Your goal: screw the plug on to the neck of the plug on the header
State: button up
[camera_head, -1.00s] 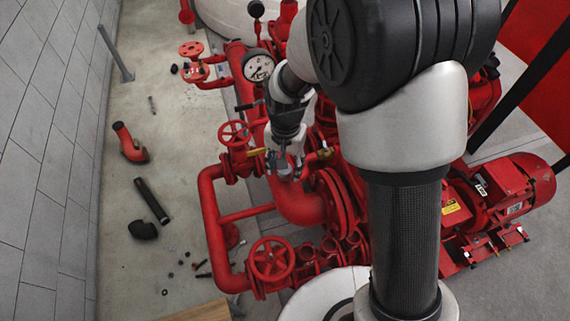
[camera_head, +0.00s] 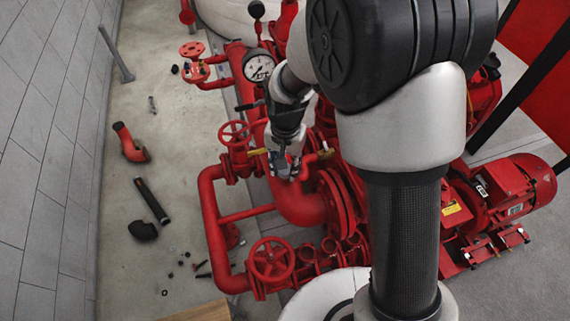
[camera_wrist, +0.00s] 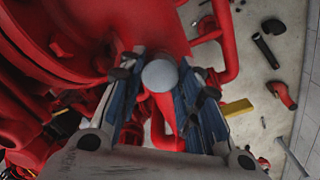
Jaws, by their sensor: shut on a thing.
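My gripper (camera_head: 283,172) points down over the large red header pipe (camera_head: 300,207) in the head view. In the wrist view its two blue-lined fingers stand either side of a round grey plug (camera_wrist: 160,75) and are shut on it. The plug shows end-on, in front of the red pipework. The neck on the header is hidden behind the plug and fingers. I cannot tell whether the plug touches the neck or is seated on it.
Red handwheels (camera_head: 272,259), a pressure gauge (camera_head: 259,67) and a yellow lever (camera_wrist: 237,108) crowd around my gripper. A red motor (camera_head: 505,190) stands at the right. A black pipe (camera_head: 152,200) and small fittings lie on the floor at the left.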

grip_shut()
jog(key=m, duration=0.4)
jog(key=shift+m, duration=0.3)
jog(key=shift+m, duration=2.3)
jog(key=m, duration=0.4)
jog(key=shift+m, duration=0.3)
